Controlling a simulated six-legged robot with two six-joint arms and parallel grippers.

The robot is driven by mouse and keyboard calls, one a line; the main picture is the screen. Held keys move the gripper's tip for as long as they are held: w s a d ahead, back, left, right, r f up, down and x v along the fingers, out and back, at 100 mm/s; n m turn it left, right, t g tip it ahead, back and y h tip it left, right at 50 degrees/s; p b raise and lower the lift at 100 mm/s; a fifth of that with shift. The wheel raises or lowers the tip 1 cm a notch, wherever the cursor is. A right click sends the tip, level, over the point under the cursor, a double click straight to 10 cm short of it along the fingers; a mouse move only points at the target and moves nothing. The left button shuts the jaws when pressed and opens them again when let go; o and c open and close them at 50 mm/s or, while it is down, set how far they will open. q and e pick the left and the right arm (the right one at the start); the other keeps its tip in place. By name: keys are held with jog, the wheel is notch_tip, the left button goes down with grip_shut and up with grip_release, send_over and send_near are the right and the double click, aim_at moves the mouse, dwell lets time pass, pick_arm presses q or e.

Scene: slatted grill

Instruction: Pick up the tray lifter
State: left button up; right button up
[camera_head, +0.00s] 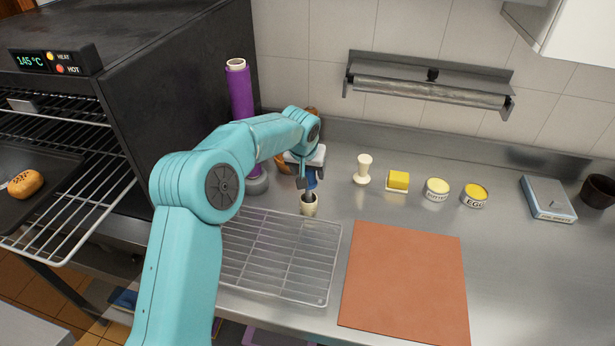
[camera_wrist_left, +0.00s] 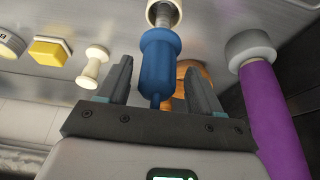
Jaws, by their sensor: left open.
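What looks like the tray lifter is an upright tool with a blue handle (camera_wrist_left: 158,65) and a pale metal end (camera_wrist_left: 164,13) in the left wrist view. In the head view its blue part (camera_head: 311,180) shows just below my left gripper (camera_head: 304,172), above a small pale cup-like end (camera_head: 309,204) at the counter. My left gripper is open, with one finger on each side of the blue handle in the wrist view (camera_wrist_left: 159,75). I cannot tell whether the fingers touch it. My arm hides part of the tool in the head view. My right gripper is not in view.
A purple cylinder on a grey base (camera_head: 239,90) stands close left of the gripper, with an orange-brown object (camera_wrist_left: 190,75) behind. A wire rack (camera_head: 280,255) lies in front. A cream stand (camera_head: 363,170), yellow block (camera_head: 398,180), labelled tubs (camera_head: 437,189) and brown board (camera_head: 405,280) lie right.

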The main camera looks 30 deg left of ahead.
pick_arm(q)
jog(key=shift+w+d+f, duration=0.2)
jog(key=shift+w, duration=0.1)
jog(key=shift+c, duration=1.2)
jog(key=shift+s+a+r, duration=0.1)
jog(key=shift+s+a, duration=0.05)
jog(key=c, duration=0.9)
